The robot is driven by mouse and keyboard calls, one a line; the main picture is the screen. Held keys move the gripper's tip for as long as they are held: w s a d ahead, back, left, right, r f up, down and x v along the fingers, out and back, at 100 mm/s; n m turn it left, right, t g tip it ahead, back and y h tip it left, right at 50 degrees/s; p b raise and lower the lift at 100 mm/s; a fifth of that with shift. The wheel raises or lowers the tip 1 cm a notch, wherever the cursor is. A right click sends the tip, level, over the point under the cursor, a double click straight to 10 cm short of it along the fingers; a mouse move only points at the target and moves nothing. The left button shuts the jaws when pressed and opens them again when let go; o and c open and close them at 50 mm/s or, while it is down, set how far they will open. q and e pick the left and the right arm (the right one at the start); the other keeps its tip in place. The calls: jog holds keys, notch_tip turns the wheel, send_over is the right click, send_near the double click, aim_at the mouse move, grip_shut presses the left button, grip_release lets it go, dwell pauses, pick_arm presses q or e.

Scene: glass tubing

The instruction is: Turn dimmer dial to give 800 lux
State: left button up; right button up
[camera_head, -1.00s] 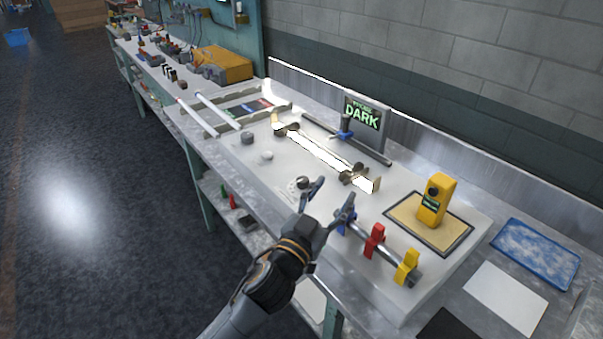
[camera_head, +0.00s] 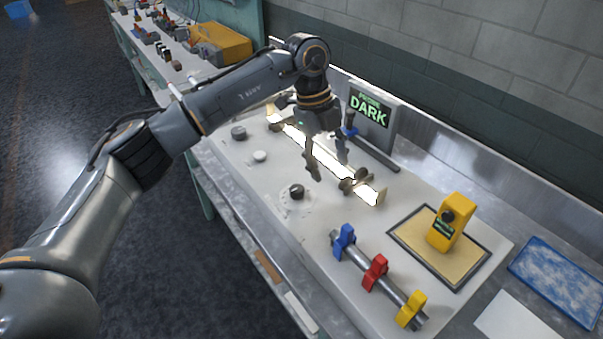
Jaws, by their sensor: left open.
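A dark dial (camera_head: 297,191) with marks around it sits on the white bench panel, left of the glowing tube; I take it for the dimmer dial. A yellow handheld meter (camera_head: 451,222) stands on a tan mat (camera_head: 410,235); its small screen is unreadable. A sign (camera_head: 371,108) reads DARK in green. My left gripper (camera_head: 329,170) points down, open, its fingertips above and to the right of the dial, over the lit tube (camera_head: 368,190). It is apart from the dial and partly hides the tube. My right gripper is out of view.
Blue (camera_head: 344,240), red (camera_head: 375,271) and yellow (camera_head: 411,310) clamps sit on a rod at the front. A grey knob (camera_head: 238,132) and a white button (camera_head: 259,156) lie left of the dial. A blue tray (camera_head: 558,278) is at the right.

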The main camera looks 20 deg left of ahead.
aim_at(297, 188)
pick_arm(q)
jog(key=w+a+r+n+y, duration=0.2)
jog(key=a+r+y, duration=0.1)
jog(key=a, duration=0.4)
jog(key=f+p, duration=0.1)
jog(key=f, duration=0.3)
jog(key=f+p, duration=0.1)
jog(key=f, duration=0.3)
jog(key=f+p, duration=0.1)
jog(key=f, duration=0.3)
jog(key=shift+s+a+p, duration=0.1)
jog(key=shift+s+p, duration=0.2)
jog(key=shift+p, duration=0.05)
jog(key=shift+f, duration=0.65)
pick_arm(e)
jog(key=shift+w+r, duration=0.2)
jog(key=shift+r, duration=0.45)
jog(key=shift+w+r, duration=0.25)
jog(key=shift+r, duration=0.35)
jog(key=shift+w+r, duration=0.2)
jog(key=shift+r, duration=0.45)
pick_arm(q)
jog(key=c, duration=1.1)
jog(key=shift+c, duration=0.2)
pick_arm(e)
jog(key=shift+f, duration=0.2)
